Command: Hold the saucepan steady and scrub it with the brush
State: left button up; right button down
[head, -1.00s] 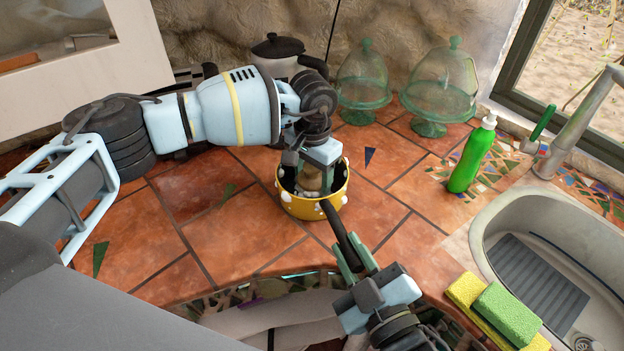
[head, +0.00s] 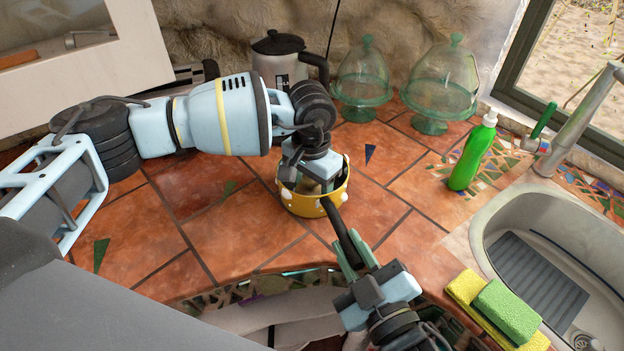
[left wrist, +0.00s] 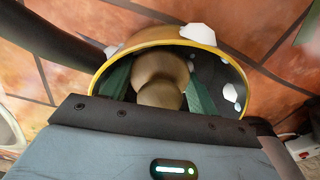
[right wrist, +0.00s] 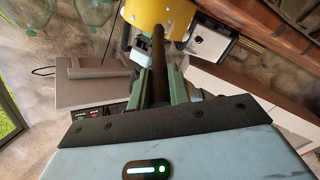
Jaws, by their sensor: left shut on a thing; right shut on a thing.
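The yellow saucepan (head: 303,205) with white spots stands on the tiled counter, its dark handle (head: 340,231) pointing toward me. It also shows in the left wrist view (left wrist: 155,39) and the right wrist view (right wrist: 157,14). My right gripper (head: 351,257) is shut on the handle. My left gripper (head: 306,178) reaches down into the pan from above. It is shut on the brush, whose tan rounded body (left wrist: 155,75) shows between the green fingers in the left wrist view. The brush's bristles and the pan's bottom are hidden.
A green soap bottle (head: 472,153) stands right of the pan, near the sink (head: 487,232). Sponges (head: 507,311) lie at the front right. Glass domes (head: 440,85) and a kettle (head: 277,62) stand behind. Counter left of the pan is clear.

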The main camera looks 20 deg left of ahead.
dwell(0.3)
pick_arm(q)
jog(key=shift+w+a+f, duration=0.1)
jog(key=shift+w+a, duration=0.1)
jog(key=shift+w, duration=0.45)
jog(key=shift+w+a+f, duration=0.1)
jog(key=shift+w+a, duration=0.1)
jog(key=shift+w, duration=0.45)
jog(key=shift+w+a+f, duration=0.1)
jog(key=shift+w+a, duration=0.1)
jog(key=shift+w, duration=0.45)
jog(key=shift+s, duration=0.1)
jog(key=shift+s+d+f, duration=0.1)
jog(key=shift+s+d, duration=0.05)
jog(key=shift+s, duration=0.45)
jog(key=shift+s+d, duration=0.25)
jog(key=shift+s, duration=0.5)
jog(key=shift+s+d, duration=0.2)
jog(key=shift+s, duration=0.55)
jog(key=shift+w+a+r, duration=0.1)
jog(key=shift+w+a, duration=0.1)
jog(key=shift+w, duration=0.55)
jog(key=shift+w+a+r, duration=0.15)
jog(key=shift+w, duration=0.55)
jog(key=shift+w+a+r, duration=0.1)
jog(key=shift+w+a, duration=0.1)
jog(key=shift+w, duration=0.55)
